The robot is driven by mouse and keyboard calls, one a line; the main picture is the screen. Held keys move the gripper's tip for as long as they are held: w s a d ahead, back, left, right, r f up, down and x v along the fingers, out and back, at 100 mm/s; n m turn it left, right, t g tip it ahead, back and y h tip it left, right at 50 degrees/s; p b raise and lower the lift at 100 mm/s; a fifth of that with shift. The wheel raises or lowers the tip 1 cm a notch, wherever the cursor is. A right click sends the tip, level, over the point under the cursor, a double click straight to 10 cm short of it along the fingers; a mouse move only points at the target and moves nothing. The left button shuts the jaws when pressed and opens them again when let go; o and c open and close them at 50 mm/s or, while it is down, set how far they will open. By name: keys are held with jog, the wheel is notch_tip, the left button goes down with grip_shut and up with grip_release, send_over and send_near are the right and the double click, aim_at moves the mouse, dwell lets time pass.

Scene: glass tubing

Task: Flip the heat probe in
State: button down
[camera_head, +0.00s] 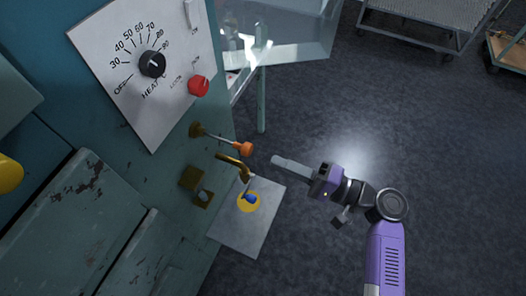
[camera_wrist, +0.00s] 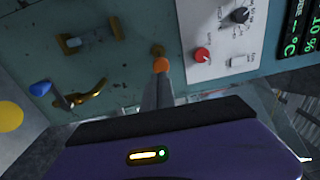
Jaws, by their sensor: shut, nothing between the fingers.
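A thin metal rod with an orange end (camera_head: 244,149) sticks out from a brass mount (camera_head: 196,130) on the teal machine. Below it is a curved brass fitting (camera_head: 236,163) with a blue-ended lever (camera_head: 250,197). No label shows which of these is the heat probe. My gripper (camera_head: 276,161) is shut and empty, its fingertips a little right of the orange end and apart from it in the head view. In the wrist view the orange end (camera_wrist: 160,65) lies just beyond my fingertips (camera_wrist: 159,79), and the fingers hide part of the rod.
The machine's white panel (camera_head: 115,55) carries a black heat dial (camera_head: 152,64) and a red knob (camera_head: 198,86). A grey plate (camera_head: 225,222) with a yellow disc lies below the brass fitting. A glass-topped table (camera_head: 290,35) stands behind. Open floor lies to the right.

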jog(key=p, duration=0.1)
send_near(233, 144)
jog(key=shift+w+a+f, duration=0.2)
jog(key=shift+w+a, duration=0.1)
jog(key=shift+a, duration=0.25)
jog(key=shift+w+a+f, duration=0.15)
jog(key=shift+w+a, duration=0.15)
jog(key=shift+a, duration=0.2)
jog(key=b+x, duration=0.1)
jog(key=x, duration=0.1)
jog(key=b+x, duration=0.1)
jog(key=x, duration=0.2)
jog(key=b+x, duration=0.1)
jog(key=x, duration=0.2)
jog(key=shift+s+f, duration=0.1)
jog(key=shift+f, duration=0.15)
jog(key=shift+a+r, duration=0.1)
jog(key=shift+r, duration=0.1)
